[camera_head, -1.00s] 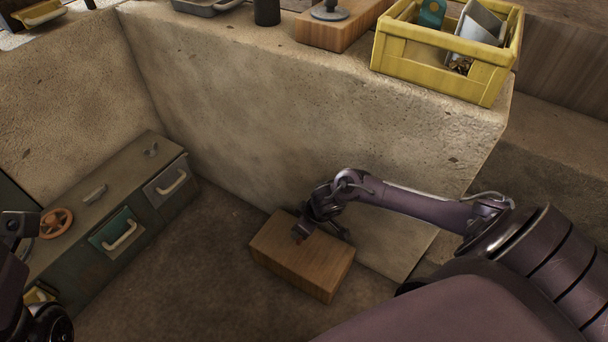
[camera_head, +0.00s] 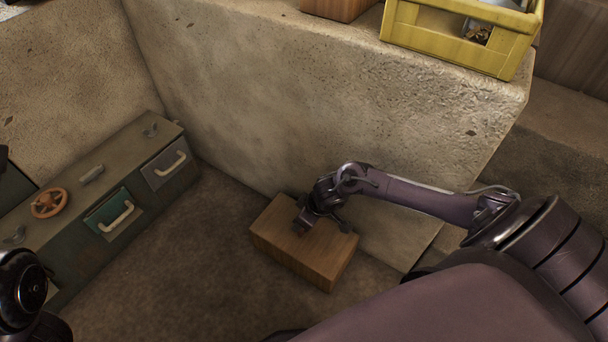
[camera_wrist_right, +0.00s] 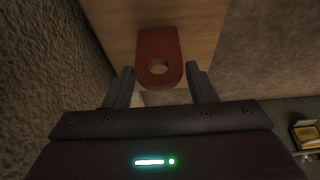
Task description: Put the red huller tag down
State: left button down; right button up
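The red huller tag (camera_wrist_right: 158,58), a flat rounded plate with a round hole, shows in the right wrist view. It appears to lie on the top of a wooden block (camera_head: 306,249). My right gripper (camera_wrist_right: 161,76) has its two fingers apart, one on each side of the tag's holed end, with narrow gaps visible. In the head view my right gripper (camera_head: 303,226) is low over the block, and the tag is hard to make out there. Only a dark part of my left arm shows at the lower left edge; its fingers are not visible.
A rough stone wall (camera_head: 300,100) stands right behind the block. A yellow crate (camera_head: 455,45) sits on its ledge. A grey-green drawer cabinet (camera_head: 75,250) with an orange handwheel (camera_head: 48,203) is at the left. The floor (camera_head: 190,270) between cabinet and block is clear.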

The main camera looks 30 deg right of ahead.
jog(key=shift+o, duration=1.4)
jog(key=shift+r, duration=0.1)
